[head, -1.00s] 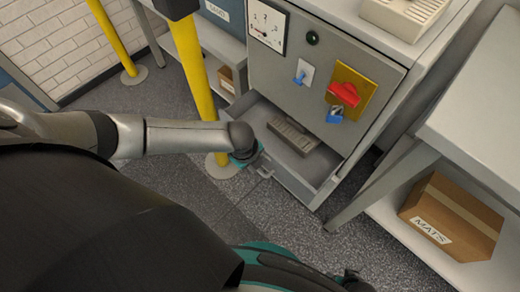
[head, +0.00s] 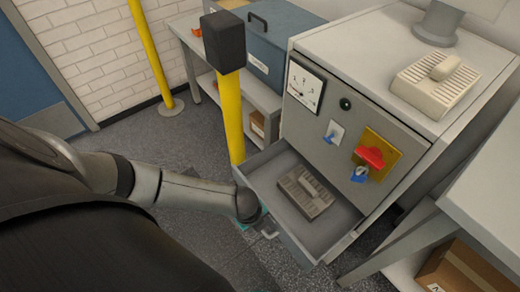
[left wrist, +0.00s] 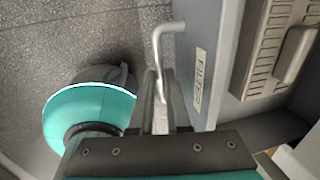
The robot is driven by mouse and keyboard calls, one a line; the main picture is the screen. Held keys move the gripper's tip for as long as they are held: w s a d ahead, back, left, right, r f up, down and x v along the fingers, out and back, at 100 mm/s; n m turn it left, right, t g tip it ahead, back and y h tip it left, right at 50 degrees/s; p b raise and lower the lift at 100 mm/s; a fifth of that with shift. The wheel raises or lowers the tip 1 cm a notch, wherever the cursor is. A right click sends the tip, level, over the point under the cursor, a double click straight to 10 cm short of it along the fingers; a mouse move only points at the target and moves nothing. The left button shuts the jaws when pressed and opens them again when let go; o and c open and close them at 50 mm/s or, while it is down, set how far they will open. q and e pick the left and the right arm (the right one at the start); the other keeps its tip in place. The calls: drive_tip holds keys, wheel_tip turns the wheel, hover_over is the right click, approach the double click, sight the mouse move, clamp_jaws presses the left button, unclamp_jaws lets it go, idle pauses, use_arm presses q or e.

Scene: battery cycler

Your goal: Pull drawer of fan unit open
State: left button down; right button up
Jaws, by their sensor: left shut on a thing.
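The fan unit is a grey cabinet (head: 335,125). Its drawer (head: 340,245) stands well out below the front panel, with a grey slotted filter block (head: 306,192) lying inside. My left gripper (left wrist: 160,105) is shut on the drawer's bent metal handle (left wrist: 156,45), whose rod runs down between the fingers. The drawer front (left wrist: 222,65) beside it carries a label (left wrist: 199,80) that seems to read FILTER. In the head view the handle (head: 269,235) shows just beside my left wrist, which mostly hides the fingers. My right gripper is not in view.
A yellow post (head: 231,110) with a black cap stands just left of the drawer. A white bench (head: 495,190) with a cardboard box (head: 465,270) below is at the right. A similar slotted block (head: 434,82) lies on the cabinet top. Speckled floor shows below the drawer.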

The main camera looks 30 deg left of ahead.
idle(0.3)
use_arm(q)
drive_tip(key=c, duration=0.9)
unclamp_jaws()
drive_tip(key=shift+r, duration=0.15)
drive_tip(key=r+p, duration=0.2)
drive_tip(key=p, duration=0.1)
drive_tip(key=s+r+p, duration=0.1)
drive_tip(key=r+p, duration=0.4)
drive_tip(key=p, duration=0.1)
drive_tip(key=shift+s+a+r, duration=0.3)
